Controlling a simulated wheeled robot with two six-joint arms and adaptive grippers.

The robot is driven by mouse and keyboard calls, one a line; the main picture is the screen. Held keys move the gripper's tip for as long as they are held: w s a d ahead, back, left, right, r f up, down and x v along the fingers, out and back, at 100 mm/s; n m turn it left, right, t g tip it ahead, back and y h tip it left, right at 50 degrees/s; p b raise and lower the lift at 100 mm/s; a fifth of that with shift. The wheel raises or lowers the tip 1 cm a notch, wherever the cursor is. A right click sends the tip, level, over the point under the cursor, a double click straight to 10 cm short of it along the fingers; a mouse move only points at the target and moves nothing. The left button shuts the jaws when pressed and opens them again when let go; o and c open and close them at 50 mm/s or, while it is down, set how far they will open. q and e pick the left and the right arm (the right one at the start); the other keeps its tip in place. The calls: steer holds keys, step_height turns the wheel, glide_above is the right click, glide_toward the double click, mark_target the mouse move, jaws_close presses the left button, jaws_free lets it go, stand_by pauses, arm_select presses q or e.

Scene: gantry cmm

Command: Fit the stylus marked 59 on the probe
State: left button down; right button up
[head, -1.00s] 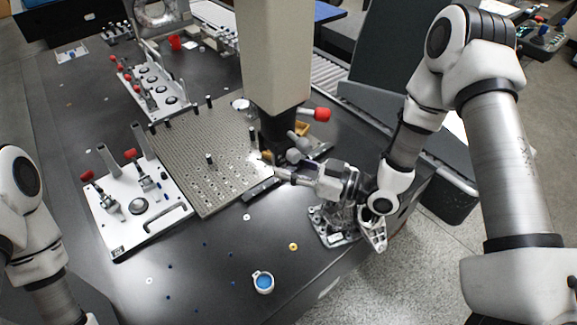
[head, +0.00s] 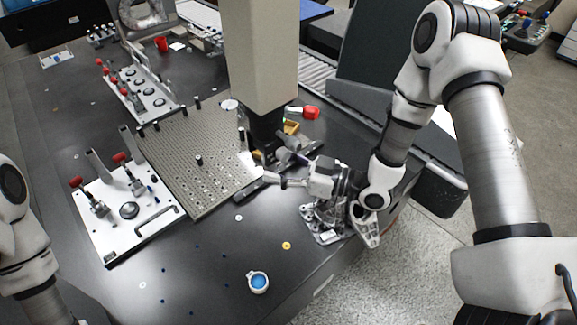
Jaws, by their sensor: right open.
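The probe head (head: 266,132) hangs dark under the pale vertical column (head: 262,60), above the right edge of the perforated plate. My right gripper (head: 270,168) is just below and beside the probe head, with its fingers pointing left. It is open, and I see no stylus clearly between its fingers. The fingers partly overlap the probe's underside, so I cannot tell whether they touch it. No stylus with a readable 59 shows. A dark bar (head: 252,189) lies at the plate's front right edge. My left gripper is out of the picture; only its arm shows at the left.
A perforated plate (head: 180,150) with several black posts fills the table's middle. A white fixture with red-knobbed clamps (head: 105,235) stands left of it, and another clamp fixture (head: 140,98) behind. A blue-filled cup (head: 258,282) and a yellow ring (head: 287,245) lie in front, where the table is mostly free.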

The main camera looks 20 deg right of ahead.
steer(key=v, duration=1.2)
steer(key=shift+w, duration=0.1)
steer(key=shift+f, duration=0.1)
